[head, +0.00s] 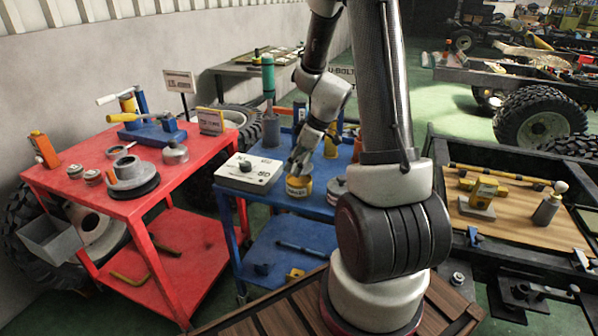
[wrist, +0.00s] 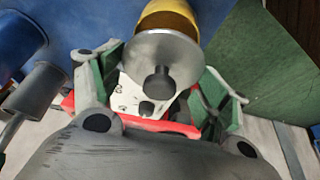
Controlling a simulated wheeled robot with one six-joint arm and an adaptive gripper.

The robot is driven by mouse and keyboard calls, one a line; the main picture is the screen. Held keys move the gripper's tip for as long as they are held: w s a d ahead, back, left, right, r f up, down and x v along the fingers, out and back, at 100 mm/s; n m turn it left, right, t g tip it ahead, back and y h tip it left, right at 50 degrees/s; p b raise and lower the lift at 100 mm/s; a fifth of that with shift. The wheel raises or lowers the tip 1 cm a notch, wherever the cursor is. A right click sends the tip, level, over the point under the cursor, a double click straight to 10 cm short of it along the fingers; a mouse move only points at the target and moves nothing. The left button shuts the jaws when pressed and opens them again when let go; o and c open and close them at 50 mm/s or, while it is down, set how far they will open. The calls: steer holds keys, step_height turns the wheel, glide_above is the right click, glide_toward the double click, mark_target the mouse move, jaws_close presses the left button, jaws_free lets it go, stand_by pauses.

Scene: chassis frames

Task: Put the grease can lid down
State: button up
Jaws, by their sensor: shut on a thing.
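The yellow grease can (head: 298,188) stands on the blue cart's top, under my gripper (head: 300,163), beside a white box with a dial. In the wrist view the yellow can (wrist: 172,20) shows behind the round grey lid (wrist: 150,48), which has a dark knob. My gripper (wrist: 155,92) has green-padded fingers on either side of the knob and is shut on the lid. The lid lines up with the can's top. I cannot tell whether it rests on the can or is just above it, and the finger contact is not clear.
The white dial box (head: 249,172) sits left of the can. A grey and red container (head: 337,188) stands close on the right. The red cart (head: 100,195) holds several parts.

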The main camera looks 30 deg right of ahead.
steer(key=v, duration=0.2)
steer(key=w+v, duration=0.1)
steer(key=v, duration=0.2)
steer(key=shift+r, duration=0.5)
steer(key=s+d+f+m+h, duration=0.1)
steer(key=d+f+m+h, duration=0.25)
steer(key=d+m, duration=0.8)
steer(key=d+f, duration=0.1)
steer(key=f, duration=0.2)
steer(key=d+f+n, duration=0.1)
steer(key=f, duration=0.2)
steer(key=f+n, duration=0.1)
steer(key=f, duration=0.3)
steer(key=shift+s+d+f+n+t, duration=0.1)
steer(key=shift+s+d+n+t, duration=0.15)
steer(key=shift+d+t, duration=0.15)
steer(key=o, duration=1)
steer(key=shift+f, duration=0.1)
